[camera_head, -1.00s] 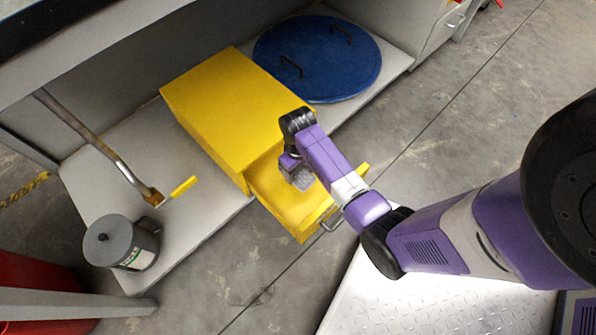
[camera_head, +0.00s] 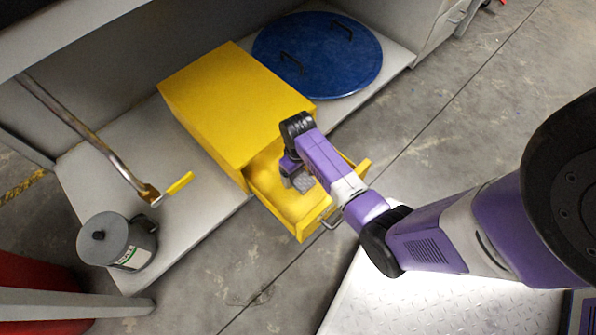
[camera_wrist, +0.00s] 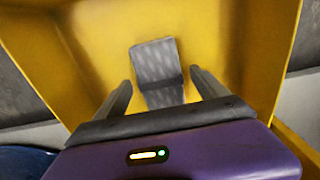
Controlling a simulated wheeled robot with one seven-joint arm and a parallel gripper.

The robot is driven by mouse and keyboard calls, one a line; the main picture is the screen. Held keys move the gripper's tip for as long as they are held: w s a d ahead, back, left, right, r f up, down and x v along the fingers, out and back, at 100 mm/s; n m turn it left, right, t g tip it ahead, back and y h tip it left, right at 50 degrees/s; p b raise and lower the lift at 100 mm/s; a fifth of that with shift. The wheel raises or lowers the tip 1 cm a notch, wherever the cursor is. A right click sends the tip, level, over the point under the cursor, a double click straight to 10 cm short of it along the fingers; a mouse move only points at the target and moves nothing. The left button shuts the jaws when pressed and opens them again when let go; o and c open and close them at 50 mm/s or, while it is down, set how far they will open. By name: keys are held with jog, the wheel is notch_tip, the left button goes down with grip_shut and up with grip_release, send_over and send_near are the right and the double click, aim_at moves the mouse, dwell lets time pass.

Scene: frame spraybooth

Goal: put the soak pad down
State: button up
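The soak pad (camera_wrist: 155,62) is a small grey, patterned block. It is inside the open yellow drawer (camera_wrist: 95,55), between my gripper's fingertips in the wrist view. My gripper (camera_wrist: 161,76) is open, with a finger on each side of the pad and a narrow gap showing on both sides. In the head view the pad (camera_head: 300,181) shows just below my gripper (camera_head: 294,172), over the drawer (camera_head: 308,227). Whether its underside rests fully on the drawer floor is hard to tell.
The yellow cabinet (camera_head: 235,105) stands on a grey shelf, beside a blue round lid (camera_head: 318,60). A grey canister (camera_head: 110,242) and a yellow-handled tool (camera_head: 180,183) are to the left. The drawer walls surround my gripper closely.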

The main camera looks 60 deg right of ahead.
aim_at(298, 175)
notch_tip(298, 175, up, 12)
jog(key=p, duration=0.7)
jog(key=s+a+n+t+h, duration=0.1)
jog(key=s+a+t+h, duration=0.1)
jog(key=s+a+t, duration=0.6)
jog(key=s+a+r+t, duration=0.2)
jog(key=s+a+r, duration=0.1)
jog(key=r, duration=0.7)
jog(key=s+a+r+n+t+y, duration=0.1)
jog(key=s+a+r+t, duration=0.1)
jog(key=r, duration=0.7)
jog(key=s+a+r+n+t+y, duration=0.1)
jog(key=s+a+r+t, duration=0.2)
jog(key=r, duration=0.7)
jog(key=s+a, duration=0.2)
jog(key=shift+a+r, duration=0.35)
jog(key=shift+s, duration=0.1)
